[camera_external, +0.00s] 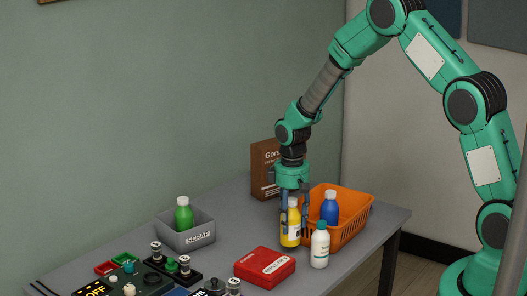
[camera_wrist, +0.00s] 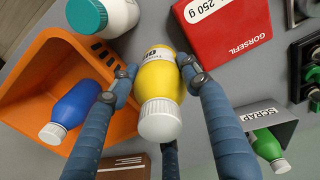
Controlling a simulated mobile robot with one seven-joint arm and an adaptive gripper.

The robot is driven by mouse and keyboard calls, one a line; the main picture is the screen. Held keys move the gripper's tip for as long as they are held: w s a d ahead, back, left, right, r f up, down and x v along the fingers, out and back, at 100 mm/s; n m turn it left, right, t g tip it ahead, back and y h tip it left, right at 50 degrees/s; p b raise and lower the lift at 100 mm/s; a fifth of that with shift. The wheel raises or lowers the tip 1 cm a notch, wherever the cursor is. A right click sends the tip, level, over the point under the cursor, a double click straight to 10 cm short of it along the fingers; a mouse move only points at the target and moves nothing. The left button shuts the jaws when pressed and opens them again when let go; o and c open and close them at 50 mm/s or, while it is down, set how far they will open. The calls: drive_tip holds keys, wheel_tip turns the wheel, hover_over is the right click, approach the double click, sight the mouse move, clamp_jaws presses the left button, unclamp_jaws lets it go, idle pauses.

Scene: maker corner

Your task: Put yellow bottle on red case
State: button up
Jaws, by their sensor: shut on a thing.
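The yellow bottle (camera_external: 291,227) with a white cap is between the fingers of my gripper (camera_external: 294,208), just in front of the orange basket. In the wrist view the gripper (camera_wrist: 158,80) is shut on the yellow bottle (camera_wrist: 160,87), one finger on each side of its body. I cannot tell whether the bottle still touches the table. The red case (camera_external: 264,266) lies flat on the table to the left and nearer the camera. It also shows in the wrist view (camera_wrist: 225,45) at the upper right, with nothing on top of it.
The orange basket (camera_external: 356,222) holds a blue bottle (camera_external: 329,208). A white bottle with a teal cap (camera_external: 320,249) stands close by, right of the red case. A grey scrap bin (camera_external: 172,234) holds a green bottle (camera_external: 184,216). A brown box (camera_external: 263,170) stands behind.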

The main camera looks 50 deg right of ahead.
drive_tip(key=s+a+r+p, duration=0.2)
drive_tip(key=s+a, duration=0.4)
drive_tip(key=s, duration=0.2)
drive_tip(key=s+a+r+p, duration=0.3)
drive_tip(key=s+a, duration=0.3)
drive_tip(key=s, duration=0.2)
drive_tip(key=shift+a, duration=0.4)
drive_tip(key=shift+w+r, duration=0.1)
drive_tip(key=w+f, duration=0.1)
drive_tip(key=w, duration=1.5)
drive_tip(key=shift+f, duration=0.2)
drive_tip(key=shift+d, duration=0.1)
drive_tip(key=shift+f+b, duration=0.35)
drive_tip(key=shift+f, duration=1.4)
drive_tip(key=shift+f, duration=0.15)
